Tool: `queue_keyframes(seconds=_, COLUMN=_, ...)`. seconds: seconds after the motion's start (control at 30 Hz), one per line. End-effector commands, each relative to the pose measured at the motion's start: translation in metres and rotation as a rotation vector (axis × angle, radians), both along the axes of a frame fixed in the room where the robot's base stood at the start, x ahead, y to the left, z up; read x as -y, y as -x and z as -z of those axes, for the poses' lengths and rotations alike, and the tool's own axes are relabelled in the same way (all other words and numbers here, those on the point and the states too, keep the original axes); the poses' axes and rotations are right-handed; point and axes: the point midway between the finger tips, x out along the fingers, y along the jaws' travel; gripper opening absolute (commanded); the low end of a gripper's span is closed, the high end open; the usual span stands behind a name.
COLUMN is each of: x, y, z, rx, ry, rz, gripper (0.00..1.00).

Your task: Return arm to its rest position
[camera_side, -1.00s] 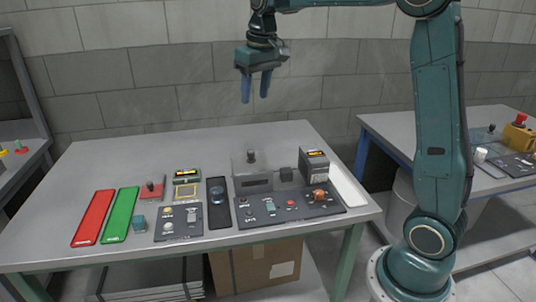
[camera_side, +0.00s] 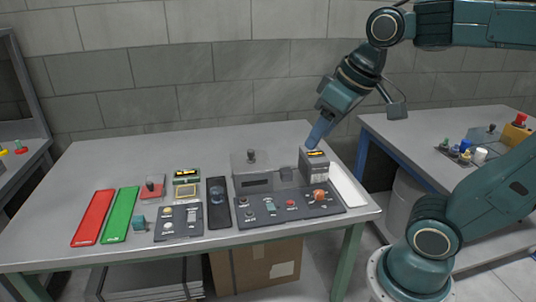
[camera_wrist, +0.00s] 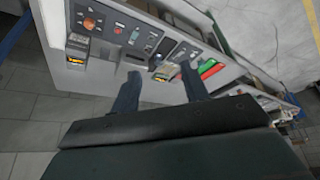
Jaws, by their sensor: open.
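My gripper (camera_side: 319,133) is in the upper right of the side view, tilted down and to the left. In that view its fingertips overlap the top of the grey box with a lit display (camera_side: 314,164) at the table's right end; I cannot tell the gap between them. In the wrist view my gripper (camera_wrist: 160,80) shows two blue fingers spread apart with nothing between them. The same display box also shows in the wrist view (camera_wrist: 77,50), left of the fingers.
The grey table (camera_side: 110,165) holds a control panel (camera_side: 290,206), a red strip (camera_side: 93,218), a green strip (camera_side: 119,215) and small devices. A second table (camera_side: 400,125) with several items stands at right. The table's back left is clear.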

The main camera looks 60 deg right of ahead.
Motion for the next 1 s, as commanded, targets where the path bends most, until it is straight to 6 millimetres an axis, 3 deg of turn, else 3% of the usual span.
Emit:
queue_keyframes(seconds=0.1, x=-0.005, y=0.022, z=0.013, rx=0.028, ry=0.001, rz=-0.017, gripper=0.45)
queue_keyframes(seconds=0.3, x=-0.009, y=0.043, z=0.030, rx=0.057, ry=0.002, rz=-0.035, gripper=0.45)
queue_keyframes(seconds=1.0, x=-0.010, y=0.048, z=0.034, rx=0.063, ry=0.002, rz=-0.040, gripper=0.45)
